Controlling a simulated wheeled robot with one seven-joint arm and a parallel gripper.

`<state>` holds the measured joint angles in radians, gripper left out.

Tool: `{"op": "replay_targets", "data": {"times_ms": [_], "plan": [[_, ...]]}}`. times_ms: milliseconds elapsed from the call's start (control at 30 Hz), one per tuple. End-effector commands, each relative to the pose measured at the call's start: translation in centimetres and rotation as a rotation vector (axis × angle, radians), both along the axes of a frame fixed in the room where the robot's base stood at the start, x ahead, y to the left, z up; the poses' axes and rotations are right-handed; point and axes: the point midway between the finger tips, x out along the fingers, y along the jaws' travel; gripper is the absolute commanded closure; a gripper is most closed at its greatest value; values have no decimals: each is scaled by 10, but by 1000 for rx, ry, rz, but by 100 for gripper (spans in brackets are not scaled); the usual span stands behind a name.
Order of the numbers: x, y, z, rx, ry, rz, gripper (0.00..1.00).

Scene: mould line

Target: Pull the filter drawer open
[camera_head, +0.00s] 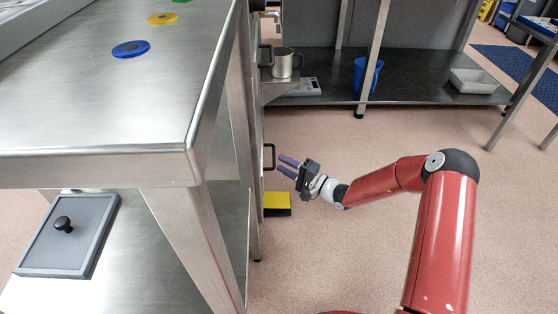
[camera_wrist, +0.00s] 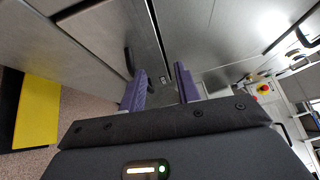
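My gripper (camera_head: 281,163) is open, its two purple fingers pointing left toward a black bar handle (camera_head: 269,157) on a metal front, seen edge-on beside the steel bench. A small gap shows between fingertips and handle. In the wrist view, the open fingers (camera_wrist: 160,70) have nothing between them. A black handle (camera_wrist: 128,61) on a grey metal panel (camera_wrist: 95,45) lies just ahead of and left of the left fingertip. A second black handle (camera_head: 268,55) sits higher up. No label shows which front is the filter drawer. The front seems shut.
A steel bench (camera_head: 100,110) fills the left. A yellow-topped block (camera_head: 277,203) stands on the floor below the lower handle. A metal mug (camera_head: 282,62) stands behind. A red button (camera_wrist: 263,88) is at right in the wrist view. Open floor lies right of my gripper.

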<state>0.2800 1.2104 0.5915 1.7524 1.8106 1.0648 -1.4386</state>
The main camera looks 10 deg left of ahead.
Motion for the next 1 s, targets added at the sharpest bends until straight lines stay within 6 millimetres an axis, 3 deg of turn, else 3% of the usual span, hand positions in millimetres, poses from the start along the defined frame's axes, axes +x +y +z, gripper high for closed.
{"op": "replay_targets", "data": {"times_ms": [33,100,267,700,1000], "plan": [[7,-2,-16,26,18,-44,68],[14,-5,-30,49,31,-93,68],[24,-7,-46,74,49,-156,68],[54,44,-39,75,49,-159,68],[64,58,-36,74,49,-160,68]]}}
